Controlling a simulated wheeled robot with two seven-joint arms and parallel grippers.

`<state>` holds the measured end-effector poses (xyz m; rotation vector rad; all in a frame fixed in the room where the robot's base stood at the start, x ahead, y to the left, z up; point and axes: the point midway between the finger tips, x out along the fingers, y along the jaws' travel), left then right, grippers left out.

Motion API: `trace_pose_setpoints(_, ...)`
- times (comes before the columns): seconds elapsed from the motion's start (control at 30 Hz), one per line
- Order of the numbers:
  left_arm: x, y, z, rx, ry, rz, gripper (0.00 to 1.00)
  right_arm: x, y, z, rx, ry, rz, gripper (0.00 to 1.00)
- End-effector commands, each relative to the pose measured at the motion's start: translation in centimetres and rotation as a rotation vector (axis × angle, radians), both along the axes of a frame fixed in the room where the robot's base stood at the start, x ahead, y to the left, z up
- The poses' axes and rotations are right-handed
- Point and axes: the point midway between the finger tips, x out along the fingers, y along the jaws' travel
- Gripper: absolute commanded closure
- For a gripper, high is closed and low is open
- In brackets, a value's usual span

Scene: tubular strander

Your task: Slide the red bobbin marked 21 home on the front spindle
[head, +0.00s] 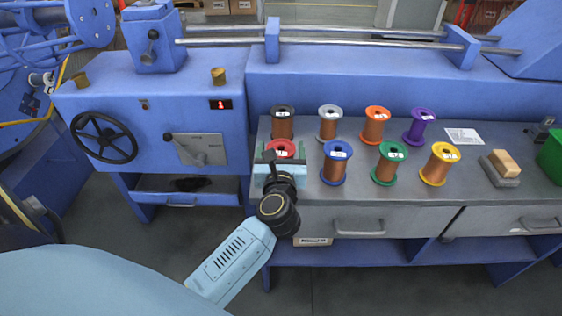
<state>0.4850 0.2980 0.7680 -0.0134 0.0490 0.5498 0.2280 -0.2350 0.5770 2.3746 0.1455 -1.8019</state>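The red bobbin (284,147) stands upright on the grey bench top, at the left end of the near row. Its red top flange and white label show; the number is too small to read, and its lower part is hidden behind my gripper. My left gripper (281,156) reaches it from the near side, with one finger to the left of the flange and one to the right. The fingers look spread, with a small gap to the flange. My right gripper is not in view. I cannot make out the front spindle in this view.
Close by stand a black-topped bobbin (283,121), a blue bobbin (336,161), a silver one (329,122) and several other coloured bobbins. A block on a grey pad (503,166) lies at the right. The blue machine (170,110) with a black handwheel (104,138) is at the left.

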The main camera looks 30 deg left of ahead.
Motion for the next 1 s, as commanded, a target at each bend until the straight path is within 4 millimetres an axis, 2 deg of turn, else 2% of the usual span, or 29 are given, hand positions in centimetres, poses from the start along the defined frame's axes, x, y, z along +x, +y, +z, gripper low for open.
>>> trace_pose_setpoints(0.07,0.0,0.0,0.0,0.0,0.0,0.0,0.36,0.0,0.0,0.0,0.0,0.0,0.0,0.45)
trace_pose_setpoints(0.5,0.0,0.0,0.3,0.001,-0.006,-0.001,0.91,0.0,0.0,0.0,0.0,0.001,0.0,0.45)
trace_pose_setpoints(0.77,0.0,0.0,0.3,0.001,-0.005,-0.001,0.91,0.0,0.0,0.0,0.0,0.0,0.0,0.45)
trace_pose_setpoints(1.0,0.0,0.0,1.2,0.0,-0.007,0.0,0.91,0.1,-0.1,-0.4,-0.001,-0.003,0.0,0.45)
